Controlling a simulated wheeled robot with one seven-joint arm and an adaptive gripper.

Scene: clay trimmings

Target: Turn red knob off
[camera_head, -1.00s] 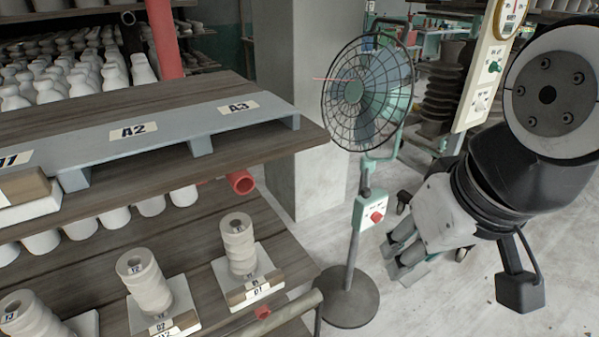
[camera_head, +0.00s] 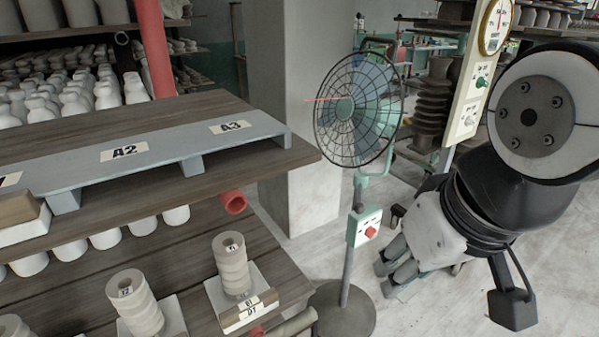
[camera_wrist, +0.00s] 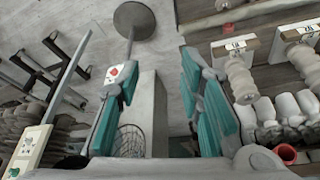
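The red knob (camera_head: 371,232) sits on a small white-and-green control box (camera_head: 362,241) on the stand of a pedestal fan (camera_head: 358,108). My gripper (camera_head: 388,275) is to the right of and below the box in the head view, with its fingers pointing left and down. In the wrist view my gripper (camera_wrist: 160,75) is open and empty, its two teal-padded fingers wide apart. There the red knob (camera_wrist: 113,71) shows just outside the left finger, which overlaps the box's edge. I see no contact with the knob. The knob's setting is too small to read.
A wooden shelf (camera_head: 290,240) with stacked clay pieces stands close left of the fan. A pale panel (camera_head: 468,110) with a green knob (camera_head: 482,83) and a gauge (camera_head: 497,25) stands at the right. A pillar (camera_head: 300,90) is behind the fan. Floor (camera_head: 420,310) right of the fan base is clear.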

